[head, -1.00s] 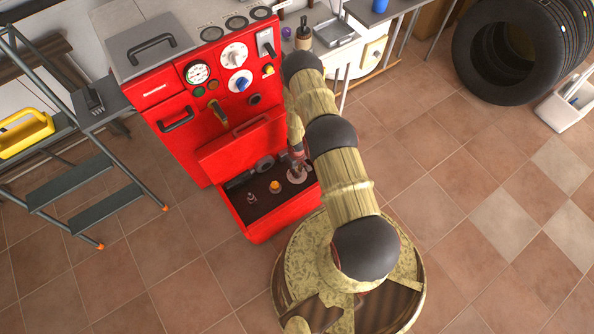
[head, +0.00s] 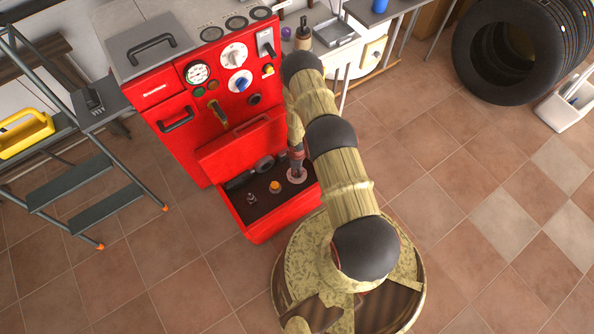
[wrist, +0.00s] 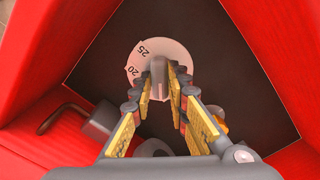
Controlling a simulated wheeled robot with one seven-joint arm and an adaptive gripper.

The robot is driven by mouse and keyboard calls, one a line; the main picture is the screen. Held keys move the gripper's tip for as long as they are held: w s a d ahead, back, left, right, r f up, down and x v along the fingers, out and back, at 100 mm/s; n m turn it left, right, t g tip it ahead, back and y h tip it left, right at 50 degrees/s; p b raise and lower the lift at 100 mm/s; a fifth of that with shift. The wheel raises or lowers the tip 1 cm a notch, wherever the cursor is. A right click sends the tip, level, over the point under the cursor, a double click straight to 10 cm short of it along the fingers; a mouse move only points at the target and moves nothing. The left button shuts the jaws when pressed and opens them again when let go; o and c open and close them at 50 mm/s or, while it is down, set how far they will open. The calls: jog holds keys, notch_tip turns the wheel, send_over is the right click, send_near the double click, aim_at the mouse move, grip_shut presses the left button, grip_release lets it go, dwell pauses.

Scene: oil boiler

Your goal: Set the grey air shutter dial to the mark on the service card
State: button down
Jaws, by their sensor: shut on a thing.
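The grey air shutter dial is a pale disc (wrist: 168,50) with a raised grey grip (wrist: 158,76), set on the dark floor of the open red compartment. In the wrist view the numbers 20 and 25 show on its upper left; my fingers cover its lower part. My gripper (wrist: 161,90) reaches down over the dial, its two yellow-padded fingers shut on the grey grip. In the head view the dial (head: 298,176) shows under my gripper (head: 297,166) at the right end of the compartment. I cannot make out a service card or its mark.
The red compartment walls (head: 262,227) stand close around the dial. An orange-topped part (head: 275,187), a small metal fitting (head: 252,199) and a dark cylindrical part (head: 264,164) lie left of it. The red boiler panel (head: 215,105) with gauge and knobs rises behind.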

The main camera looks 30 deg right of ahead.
dwell(0.4)
jog(key=c, duration=1.8)
grip_release()
jog(key=shift+o, duration=0.4)
